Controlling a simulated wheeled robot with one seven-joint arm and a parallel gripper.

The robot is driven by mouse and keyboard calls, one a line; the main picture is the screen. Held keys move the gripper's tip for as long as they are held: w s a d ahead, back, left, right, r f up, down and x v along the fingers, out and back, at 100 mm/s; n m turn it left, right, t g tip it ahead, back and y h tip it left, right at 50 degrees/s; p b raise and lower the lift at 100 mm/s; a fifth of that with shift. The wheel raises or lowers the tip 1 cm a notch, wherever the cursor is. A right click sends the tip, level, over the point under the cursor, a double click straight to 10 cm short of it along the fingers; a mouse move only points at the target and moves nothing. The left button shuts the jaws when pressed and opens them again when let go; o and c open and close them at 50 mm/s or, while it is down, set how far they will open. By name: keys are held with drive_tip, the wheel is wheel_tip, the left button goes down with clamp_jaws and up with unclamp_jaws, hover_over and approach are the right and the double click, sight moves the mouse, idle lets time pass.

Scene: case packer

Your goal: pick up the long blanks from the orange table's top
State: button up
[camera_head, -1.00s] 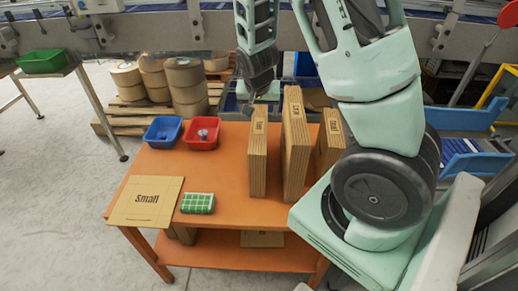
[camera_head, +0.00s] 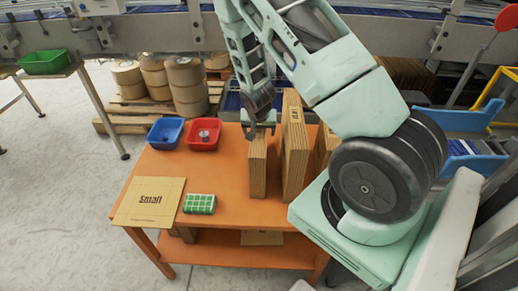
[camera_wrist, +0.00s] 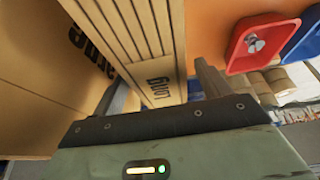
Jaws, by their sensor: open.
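The long blanks (camera_head: 257,170) stand on edge as a narrow brown cardboard stack on the orange table's top (camera_head: 226,170). Their end, printed "Long", faces up in the wrist view (camera_wrist: 155,55). My gripper (camera_head: 259,132) is open at the upper end of this stack. In the wrist view, the stack's labelled end lies between the two fingers of my gripper (camera_wrist: 157,95). I see no finger pressed on it. The lower part of the stack is outside the wrist view.
A taller cardboard stack (camera_head: 294,155) stands close to the right, and another stack (camera_head: 323,145) is partly behind my arm. A blue bin (camera_head: 164,133), a red bin (camera_head: 203,134), a "Small" blank (camera_head: 149,202) and a green checked pack (camera_head: 199,204) occupy the left side.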

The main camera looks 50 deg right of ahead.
drive_tip(key=shift+x, duration=0.85)
clamp_jaws()
drive_tip(key=shift+r, duration=0.15)
